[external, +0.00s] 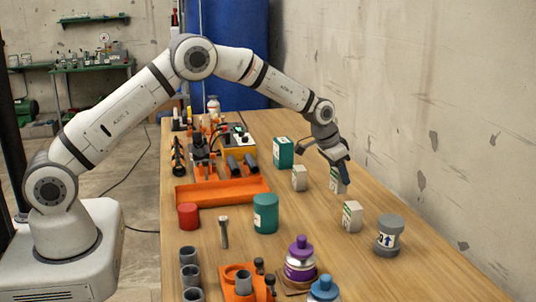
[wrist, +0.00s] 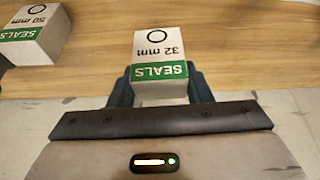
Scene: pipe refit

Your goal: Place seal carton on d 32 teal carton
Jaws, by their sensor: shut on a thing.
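My gripper (external: 341,172) is shut on a white and green seal carton (external: 337,183). In the wrist view this carton (wrist: 160,75) reads "32 mm" and "SEALS", with one finger on each side. I cannot tell whether its base touches the table. A teal carton (external: 283,153) with a white label stands upright on the table, to the left of my gripper and farther back. Its label is too small to read.
Two other pale cartons stand nearby, one to the left (external: 299,178) and one in front (external: 352,217). A "50 mm" seal carton (wrist: 28,38) shows in the wrist view. A teal cylinder (external: 265,214), grey spool (external: 389,235) and orange tray (external: 222,191) are also on the table.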

